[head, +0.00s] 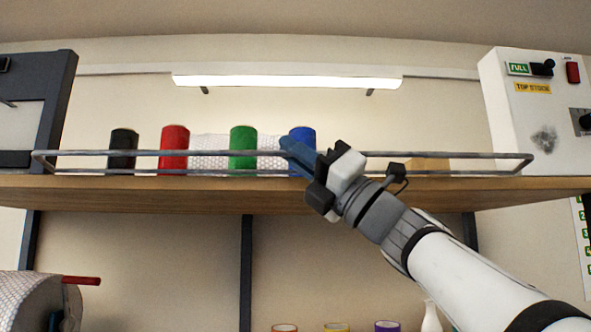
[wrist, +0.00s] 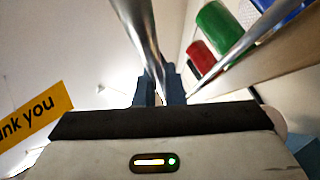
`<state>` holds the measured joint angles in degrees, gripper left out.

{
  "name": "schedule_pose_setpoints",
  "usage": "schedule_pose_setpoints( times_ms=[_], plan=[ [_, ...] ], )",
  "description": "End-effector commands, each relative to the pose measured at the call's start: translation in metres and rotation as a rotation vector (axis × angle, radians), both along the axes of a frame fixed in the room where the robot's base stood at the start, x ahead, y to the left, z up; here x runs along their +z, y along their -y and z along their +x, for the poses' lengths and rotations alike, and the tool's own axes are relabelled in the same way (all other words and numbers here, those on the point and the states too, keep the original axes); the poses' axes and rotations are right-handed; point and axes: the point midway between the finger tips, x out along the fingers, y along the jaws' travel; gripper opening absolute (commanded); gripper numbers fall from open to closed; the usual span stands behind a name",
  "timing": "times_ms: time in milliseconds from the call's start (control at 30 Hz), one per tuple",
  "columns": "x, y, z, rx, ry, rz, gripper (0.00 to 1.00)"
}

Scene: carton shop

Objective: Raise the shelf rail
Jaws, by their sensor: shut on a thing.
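The shelf rail (head: 220,153) is a grey metal loop with an upper and a lower bar, running along the shelf's front edge. Its lower bar lies close to the shelf top. My gripper (head: 292,152) is at the upper bar near its middle, its blue fingers shut on it. In the wrist view the rail's near bar (wrist: 138,30) comes down to my gripper's fingers (wrist: 160,88). A second bar (wrist: 235,50) slants past on the right. The exact grip point is partly hidden by the fingers.
On the wooden shelf (head: 150,195) behind the rail stand a black roll (head: 123,143), a red roll (head: 174,140), a green roll (head: 243,140) and a blue roll (head: 303,137). A white control box (head: 545,110) stands at right, a dark-framed unit (head: 62,100) at left.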

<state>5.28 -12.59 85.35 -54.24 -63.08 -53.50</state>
Motion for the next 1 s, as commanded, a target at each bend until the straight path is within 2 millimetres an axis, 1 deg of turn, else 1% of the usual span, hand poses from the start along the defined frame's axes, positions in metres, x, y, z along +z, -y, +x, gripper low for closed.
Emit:
schedule_pose_setpoints(
  times_ms=[33,100,300,467,700,1000],
  plan=[
    [0.008,-0.001,-0.001,0.002,-0.040,-0.002,0.00],
    [0.013,-0.001,0.000,0.002,-0.105,-0.002,0.00],
    [0.025,-0.001,0.005,0.004,-0.284,0.005,0.00],
    [0.031,-0.001,0.009,0.005,-0.405,0.009,0.00],
    [0.033,-0.001,0.015,0.007,-0.531,0.014,0.00],
    [0.031,-0.001,0.018,0.008,-0.595,0.016,0.00]
  ],
)
